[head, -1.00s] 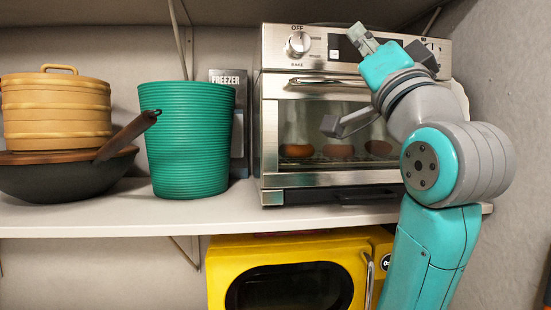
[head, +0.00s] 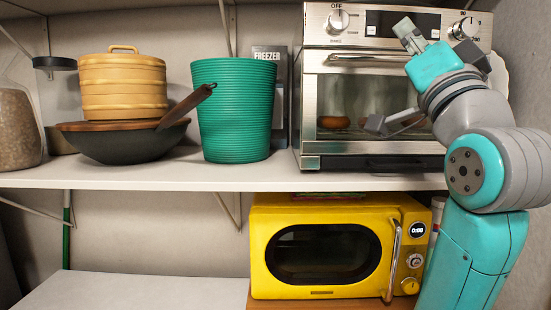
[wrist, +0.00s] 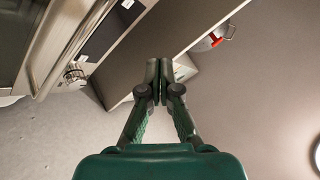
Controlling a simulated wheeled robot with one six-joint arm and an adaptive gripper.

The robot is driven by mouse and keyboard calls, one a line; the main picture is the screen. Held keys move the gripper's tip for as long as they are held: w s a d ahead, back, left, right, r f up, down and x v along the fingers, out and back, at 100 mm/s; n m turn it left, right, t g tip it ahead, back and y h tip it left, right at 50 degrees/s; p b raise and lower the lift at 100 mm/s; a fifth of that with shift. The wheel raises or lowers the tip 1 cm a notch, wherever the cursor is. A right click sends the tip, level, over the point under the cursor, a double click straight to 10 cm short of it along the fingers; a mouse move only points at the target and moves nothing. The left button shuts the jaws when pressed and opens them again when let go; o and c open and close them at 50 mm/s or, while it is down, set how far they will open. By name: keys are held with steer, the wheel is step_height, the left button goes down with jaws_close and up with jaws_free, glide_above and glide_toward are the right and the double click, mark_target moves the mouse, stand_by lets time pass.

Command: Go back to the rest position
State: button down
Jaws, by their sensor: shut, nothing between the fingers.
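My gripper (head: 407,30) is at the upper right of the head view, in front of the toaster oven's control panel. Its fingers look small there and point up and to the left. In the wrist view my gripper (wrist: 160,68) is shut, its two dark fingers together and nothing between them. My arm is bent, rising from the lower right and folding back toward the upper left. It covers the right part of the silver toaster oven (head: 312,85); whether it touches the oven cannot be told.
A yellow microwave (head: 262,275) sits below, reading 0:08. A wall is close at the right. The lower left surface (head: 130,292) is clear.

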steer(key=w+f+g+h, duration=0.1)
steer(key=w+f, duration=0.1)
steer(key=f, duration=0.5)
steer(key=w+f, duration=0.3)
steer(key=f, duration=0.5)
steer(key=s+f+n+g+h, duration=0.1)
steer(key=s+f+g, duration=0.15)
steer(key=f, duration=1.45)
steer(key=s+f+g, duration=0.2)
steer(key=s+f, duration=0.1)
steer(key=f, duration=1.5)
steer(key=s+f+n+g, duration=0.3)
steer(key=s+f, duration=1.6)
steer(key=s+f+n+g, duration=0.2)
steer(key=s+f+g, duration=0.1)
steer(key=s, duration=1.9)
steer(key=shift+s+a+f, duration=0.15)
steer(key=shift+s+f, duration=0.2)
steer(key=shift+f, duration=0.15)
